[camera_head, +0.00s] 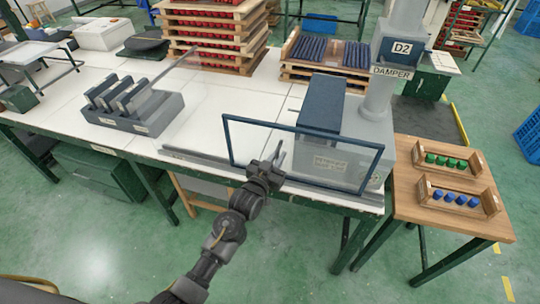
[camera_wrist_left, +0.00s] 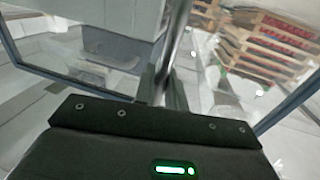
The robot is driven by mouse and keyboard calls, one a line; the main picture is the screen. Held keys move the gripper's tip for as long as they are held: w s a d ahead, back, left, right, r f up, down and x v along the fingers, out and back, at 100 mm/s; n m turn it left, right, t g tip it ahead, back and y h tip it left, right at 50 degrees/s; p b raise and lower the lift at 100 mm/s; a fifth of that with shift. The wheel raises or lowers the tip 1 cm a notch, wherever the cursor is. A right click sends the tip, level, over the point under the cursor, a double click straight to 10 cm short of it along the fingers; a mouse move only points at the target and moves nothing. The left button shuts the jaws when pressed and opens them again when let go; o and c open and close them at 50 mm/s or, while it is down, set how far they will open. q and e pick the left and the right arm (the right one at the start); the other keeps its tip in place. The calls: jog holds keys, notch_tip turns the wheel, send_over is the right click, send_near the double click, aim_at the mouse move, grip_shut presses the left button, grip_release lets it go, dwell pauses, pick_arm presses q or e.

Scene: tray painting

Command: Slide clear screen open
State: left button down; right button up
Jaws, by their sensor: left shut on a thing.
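The clear screen, a see-through pane in a dark blue frame (camera_head: 305,131), stands upright near the table's front edge. Its right part is in front of the grey machine with a dark blue top (camera_head: 322,104); its left part reaches past the machine's left side. My left gripper (camera_head: 273,168) is shut on the screen's upright metal handle (camera_head: 281,155), low on the pane and left of its middle. In the left wrist view the handle (camera_wrist_left: 176,45) rises from the jaws, with the frame (camera_wrist_left: 290,104) at both sides. My right gripper is not in view.
A rail (camera_head: 200,157) runs left from the screen along the table edge. A grey rack with dark upright plates (camera_head: 135,112) stands on the table at left. A wooden side table (camera_head: 435,222) with green and blue items stands at right. Crates are behind.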

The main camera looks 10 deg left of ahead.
pick_arm(q)
jog(key=c, duration=1.5)
grip_release()
jog(key=shift+c, duration=0.2)
jog(key=shift+s, duration=0.1)
jog(key=b+v, duration=0.2)
jog(key=v, duration=0.8)
jog(key=shift+s, duration=0.3)
jog(key=shift+a, duration=0.15)
